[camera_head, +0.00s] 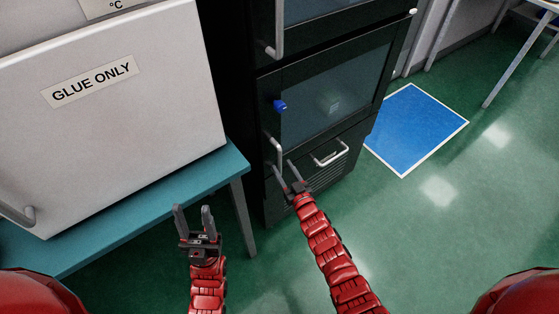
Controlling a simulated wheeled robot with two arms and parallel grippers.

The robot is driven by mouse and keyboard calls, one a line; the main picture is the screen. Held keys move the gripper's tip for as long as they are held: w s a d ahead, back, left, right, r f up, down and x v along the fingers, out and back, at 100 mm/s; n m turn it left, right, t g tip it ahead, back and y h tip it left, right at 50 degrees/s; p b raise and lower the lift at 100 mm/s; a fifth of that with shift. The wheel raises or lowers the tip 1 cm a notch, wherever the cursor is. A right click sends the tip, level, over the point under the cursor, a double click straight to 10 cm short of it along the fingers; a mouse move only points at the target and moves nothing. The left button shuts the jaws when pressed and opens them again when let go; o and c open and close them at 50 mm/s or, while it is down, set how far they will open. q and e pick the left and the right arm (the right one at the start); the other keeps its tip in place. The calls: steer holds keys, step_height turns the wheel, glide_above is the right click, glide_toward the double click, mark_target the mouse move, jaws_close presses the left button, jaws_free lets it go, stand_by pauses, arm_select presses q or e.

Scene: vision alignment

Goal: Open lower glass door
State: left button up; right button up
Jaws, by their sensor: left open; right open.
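The lower glass door (345,88) sits in a black cabinet in the middle of the head view. It has a dark frame, and it looks shut. A grey vertical handle (275,150) is at its lower left edge. A small blue part (280,105) sits above the handle. My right gripper (283,167) is open, with its fingertips just by the lower end of this handle. I cannot tell whether they touch it. My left gripper (193,208) is open and empty, in front of the teal table's edge.
An upper glass door with its own handle (276,40) is above. A drawer with a handle (331,154) is below. A white box labelled GLUE ONLY (130,130) stands on the teal table (140,217) at left. Green floor with a blue mat (415,128) is open at right.

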mark_target(281, 164)
steer(key=shift+x, duration=1.75)
steer(key=shift+s, duration=0.1)
jaws_close()
